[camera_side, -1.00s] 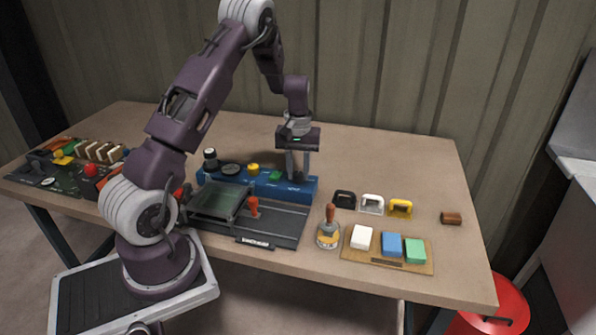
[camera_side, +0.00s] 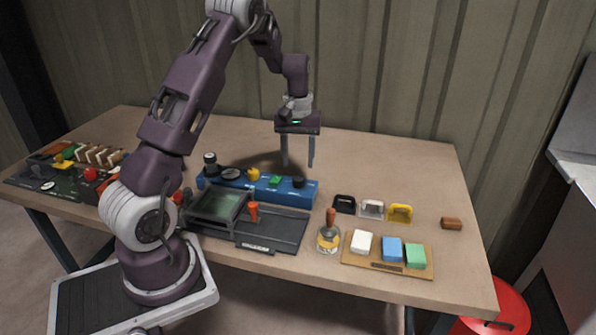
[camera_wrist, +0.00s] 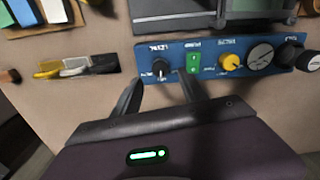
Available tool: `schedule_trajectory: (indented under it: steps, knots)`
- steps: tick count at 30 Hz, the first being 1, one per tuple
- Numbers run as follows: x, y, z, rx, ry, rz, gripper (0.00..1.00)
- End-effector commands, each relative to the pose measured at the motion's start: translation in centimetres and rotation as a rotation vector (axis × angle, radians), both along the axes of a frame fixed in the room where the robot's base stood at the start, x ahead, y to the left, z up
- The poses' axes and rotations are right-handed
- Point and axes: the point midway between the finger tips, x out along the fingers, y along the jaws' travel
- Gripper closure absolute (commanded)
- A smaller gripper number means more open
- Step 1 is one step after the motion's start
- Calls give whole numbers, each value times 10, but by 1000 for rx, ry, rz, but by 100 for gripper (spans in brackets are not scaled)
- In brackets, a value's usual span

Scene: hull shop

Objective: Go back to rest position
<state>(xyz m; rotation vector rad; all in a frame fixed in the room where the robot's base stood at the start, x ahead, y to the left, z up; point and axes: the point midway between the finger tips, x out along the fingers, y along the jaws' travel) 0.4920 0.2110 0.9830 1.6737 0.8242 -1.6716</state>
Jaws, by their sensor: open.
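My gripper (camera_side: 298,164) is open and empty, with its two fingers pointing down above the blue control panel (camera_side: 228,184). In the side view the fingertips are above and apart from the panel's right end, where a black knob (camera_side: 298,182) sits. In the wrist view, the gripper fingers (camera_wrist: 158,88) reach toward the panel's black knob (camera_wrist: 161,68) and the green switch (camera_wrist: 193,62), with nothing between them. A yellow knob (camera_side: 253,174) and a dark round dial (camera_side: 231,173) are farther left on the panel.
The table behind the panel is clear.

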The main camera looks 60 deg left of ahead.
Motion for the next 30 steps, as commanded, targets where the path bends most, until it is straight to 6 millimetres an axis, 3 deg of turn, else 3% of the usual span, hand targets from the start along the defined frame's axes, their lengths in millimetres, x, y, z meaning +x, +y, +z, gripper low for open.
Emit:
schedule_trajectory:
  steps: [3, 12, 14, 17, 18, 21, 23, 27, 30]
  knots:
    - [0, 0, 11, 1, -1, 1, 50]
    - [0, -3, 15, 1, -4, -5, 50]
    - [0, -15, 31, 0, -26, -32, 50]
    - [-10, -66, 85, -2, -106, -145, 50]
    - [-21, -93, 110, 1, -145, -211, 50]
    - [-66, -159, 159, 22, -238, -394, 50]
    - [-100, -192, 178, 47, -290, -507, 50]
    - [-177, -240, 189, 130, -386, -734, 50]
    - [-214, -253, 183, 185, -430, -837, 50]
